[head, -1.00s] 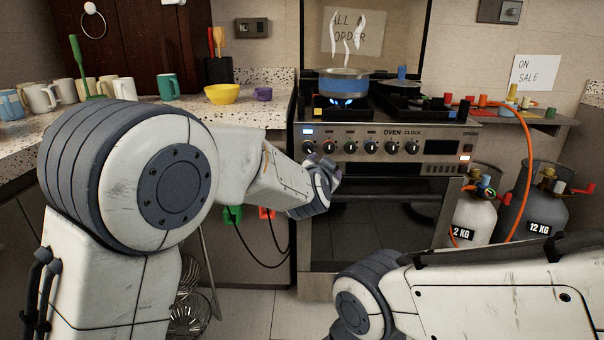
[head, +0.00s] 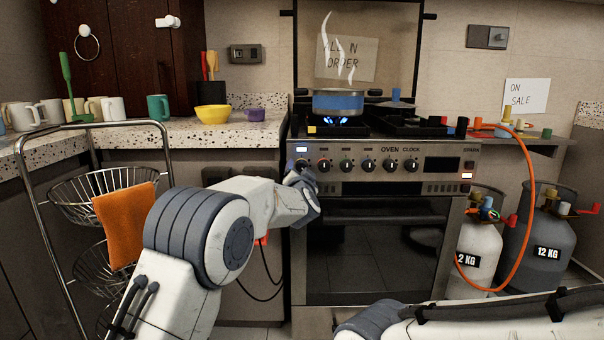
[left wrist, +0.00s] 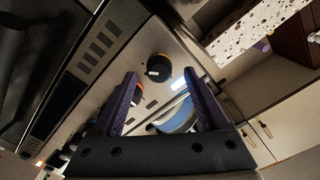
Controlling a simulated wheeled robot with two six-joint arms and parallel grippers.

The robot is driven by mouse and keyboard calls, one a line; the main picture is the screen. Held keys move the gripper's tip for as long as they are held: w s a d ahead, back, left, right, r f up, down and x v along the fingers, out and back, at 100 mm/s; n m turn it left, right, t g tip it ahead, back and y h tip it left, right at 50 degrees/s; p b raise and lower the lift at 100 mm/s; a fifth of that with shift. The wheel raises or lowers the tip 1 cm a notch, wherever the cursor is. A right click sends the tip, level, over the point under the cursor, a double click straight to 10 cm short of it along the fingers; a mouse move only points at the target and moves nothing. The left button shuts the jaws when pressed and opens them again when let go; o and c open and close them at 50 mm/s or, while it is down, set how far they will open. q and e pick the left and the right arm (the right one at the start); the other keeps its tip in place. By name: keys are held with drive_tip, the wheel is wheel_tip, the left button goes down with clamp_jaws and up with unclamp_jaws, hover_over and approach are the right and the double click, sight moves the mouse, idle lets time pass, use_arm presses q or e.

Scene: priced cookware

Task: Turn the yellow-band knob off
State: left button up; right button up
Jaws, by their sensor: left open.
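The yellow-band knob (left wrist: 158,67) shows in the left wrist view as a round black knob with a yellow rim and a pale mark on its face. It lies just past my left gripper's fingertips, and I see no contact. A lit indicator (left wrist: 179,84) is beside it. In the head view my left gripper (head: 300,178) is at the left end of the oven panel (head: 440,165), partly covering the leftmost knob. In the left wrist view the gripper's two fingers (left wrist: 161,80) are apart with nothing held. My right gripper is out of view.
A red-band knob (left wrist: 138,94) is close by, partly behind a finger. A steaming blue pot (head: 338,103) stands over a lit burner. A wire-basket trolley (head: 75,190) with an orange cloth (head: 125,222) stands left. Gas bottles (head: 537,245) and an orange hose (head: 528,215) are right.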

sight(302, 166)
use_arm(q)
drive_tip(key=shift+w, duration=1.1)
drive_tip(key=shift+d, duration=0.1)
clamp_jaws()
